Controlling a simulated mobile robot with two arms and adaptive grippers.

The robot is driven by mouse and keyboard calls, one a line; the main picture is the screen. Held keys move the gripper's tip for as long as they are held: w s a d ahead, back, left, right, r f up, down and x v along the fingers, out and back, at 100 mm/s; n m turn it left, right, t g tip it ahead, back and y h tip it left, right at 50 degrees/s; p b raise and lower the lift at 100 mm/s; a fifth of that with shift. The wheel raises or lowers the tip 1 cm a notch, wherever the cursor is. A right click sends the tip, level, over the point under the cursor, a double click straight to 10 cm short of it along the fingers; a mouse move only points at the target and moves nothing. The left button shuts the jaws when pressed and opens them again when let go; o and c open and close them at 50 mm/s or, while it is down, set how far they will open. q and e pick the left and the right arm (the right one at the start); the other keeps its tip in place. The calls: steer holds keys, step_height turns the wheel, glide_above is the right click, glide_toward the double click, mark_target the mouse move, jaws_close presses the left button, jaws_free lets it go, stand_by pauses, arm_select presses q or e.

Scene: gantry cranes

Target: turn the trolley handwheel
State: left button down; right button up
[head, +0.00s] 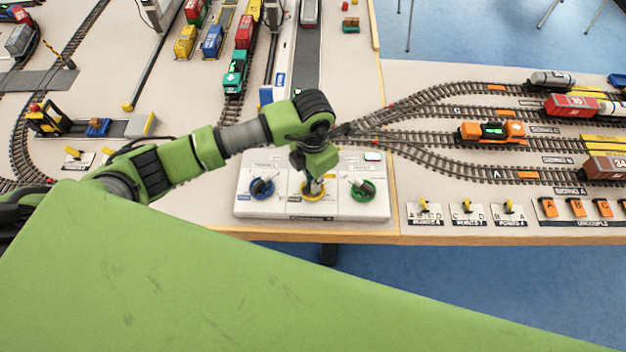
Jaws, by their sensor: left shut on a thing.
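A white control console (285,206) stands at the front edge of the table. It carries a blue handwheel (262,190) at left, a yellow handwheel (313,196) in the middle and a green handwheel (363,190) at right. My left gripper (314,181) points down at the yellow handwheel and is shut on it. The gripper hides much of this wheel and the label behind it. The small labels by the other wheels are too blurred to read surely. My right gripper is not in view.
My left arm passes low over the table from the left. Small switch levers (467,205) and orange uncouple blocks (577,208) line the front edge at right. Rail tracks with an orange locomotive (490,131) lie behind them. A teal locomotive (236,74) stands further back.

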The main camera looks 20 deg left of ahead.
arm_select(q)
steer(key=shift+n+b, duration=0.35)
steer(key=shift+n, duration=0.75)
steer(key=n, duration=0.2)
steer(key=shift+n+b, duration=0.3)
steer(key=shift+n, duration=0.1)
steer(key=n, duration=0.4)
steer(key=shift+a+b, duration=0.1)
steer(key=shift+b, duration=0.25)
steer(key=shift+n, duration=0.7)
steer(key=shift+r, duration=0.1)
steer(key=c, duration=2.2)
jaws_free()
steer(key=shift+o, duration=0.2)
step_height(320, 180, up, 12)
